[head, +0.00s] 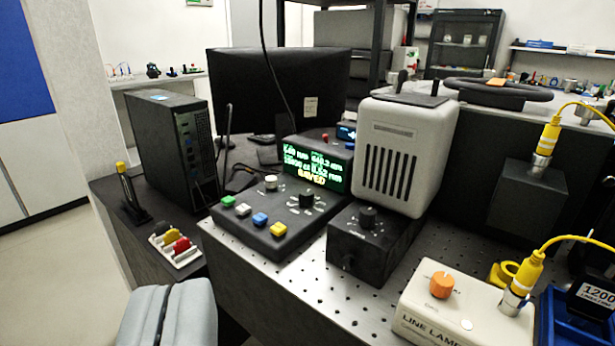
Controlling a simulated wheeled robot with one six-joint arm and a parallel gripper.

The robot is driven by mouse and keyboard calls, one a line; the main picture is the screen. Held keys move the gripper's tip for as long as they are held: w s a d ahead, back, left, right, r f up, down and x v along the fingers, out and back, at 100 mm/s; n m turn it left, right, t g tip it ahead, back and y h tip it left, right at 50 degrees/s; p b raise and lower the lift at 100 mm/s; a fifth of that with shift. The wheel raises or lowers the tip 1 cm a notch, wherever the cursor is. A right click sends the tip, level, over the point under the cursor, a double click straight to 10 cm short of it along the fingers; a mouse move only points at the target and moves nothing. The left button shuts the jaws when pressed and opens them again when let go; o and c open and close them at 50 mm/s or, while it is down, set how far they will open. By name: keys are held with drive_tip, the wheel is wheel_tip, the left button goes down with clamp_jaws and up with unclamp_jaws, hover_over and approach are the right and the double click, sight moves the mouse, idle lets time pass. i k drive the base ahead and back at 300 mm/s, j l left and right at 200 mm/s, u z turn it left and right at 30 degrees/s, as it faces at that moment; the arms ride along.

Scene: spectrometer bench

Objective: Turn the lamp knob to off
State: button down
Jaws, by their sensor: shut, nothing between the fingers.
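A cream box lettered "LINE LAMP" (466,311) sits at the front right of the perforated bench top. An orange knob (442,285) stands on its top face, with small marks around it too small to read. I cannot tell which setting the knob points to. My gripper (168,287) shows as two grey fingers at the bottom left, pressed together and empty. It is well to the left of the lamp box, in front of the bench edge, and touches nothing I can see. Its lower part is cut off by the frame.
A black control box with coloured buttons (270,228) and a black-knobbed box (370,250) under a vented white housing (405,155) stand left of the lamp box. A yellow-ended cable (522,280) rises at its right, beside a blue tray (560,325). Bare bench (345,300) lies between.

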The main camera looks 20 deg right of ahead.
sight(441, 284)
drive_tip(key=k+l+z, duration=0.15)
drive_tip(key=k+l, duration=0.2)
drive_tip(key=k, duration=0.2)
drive_tip(key=k+l+z, duration=0.15)
drive_tip(key=k+l, duration=0.2)
drive_tip(key=k, duration=0.15)
